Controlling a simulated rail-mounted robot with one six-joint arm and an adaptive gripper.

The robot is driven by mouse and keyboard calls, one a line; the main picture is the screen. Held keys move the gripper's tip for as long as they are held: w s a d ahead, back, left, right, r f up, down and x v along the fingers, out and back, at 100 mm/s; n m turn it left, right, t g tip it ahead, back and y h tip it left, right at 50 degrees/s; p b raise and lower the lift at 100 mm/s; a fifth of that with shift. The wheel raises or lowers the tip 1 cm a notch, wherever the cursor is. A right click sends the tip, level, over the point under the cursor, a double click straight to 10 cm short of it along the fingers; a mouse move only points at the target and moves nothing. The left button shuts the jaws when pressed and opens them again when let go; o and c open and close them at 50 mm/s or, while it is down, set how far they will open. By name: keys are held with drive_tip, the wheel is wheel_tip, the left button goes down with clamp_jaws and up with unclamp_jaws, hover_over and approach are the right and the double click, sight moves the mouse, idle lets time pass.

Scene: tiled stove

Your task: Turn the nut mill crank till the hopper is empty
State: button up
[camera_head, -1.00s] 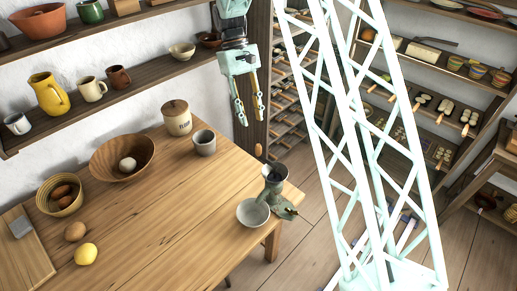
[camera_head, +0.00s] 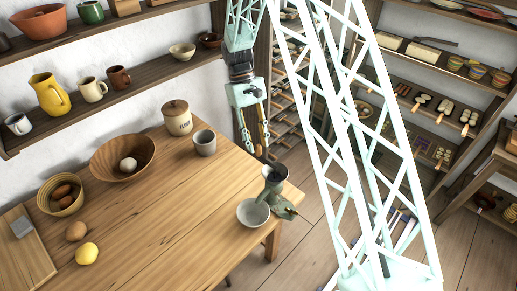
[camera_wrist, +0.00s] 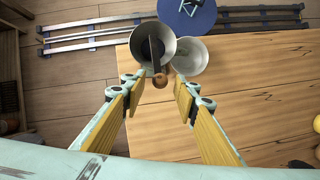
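The grey-green nut mill (camera_head: 274,190) stands at the table's right corner, its hopper (camera_wrist: 167,36) open upward. How much the hopper holds is not clear; its inside looks dark in the head view. The crank's brown wooden knob (camera_wrist: 160,81) shows in the wrist view between my fingertips; in the head view it is hidden behind my gripper. My gripper (camera_head: 257,150) points down above and behind the mill. It also shows in the wrist view (camera_wrist: 161,88), open, with a gap on each side of the knob. A pale bowl (camera_head: 253,213) sits beside the mill.
The wooden table (camera_head: 170,230) is clear in front of the bowl. A grey cup (camera_head: 204,143), a flour jar (camera_head: 177,119) and a wooden bowl (camera_head: 106,167) stand further left. Wall shelves (camera_head: 130,85) with crockery run behind the table.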

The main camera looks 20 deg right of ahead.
drive_tip(key=shift+x, duration=1.5)
drive_tip(key=shift+c, duration=0.5)
clamp_jaws()
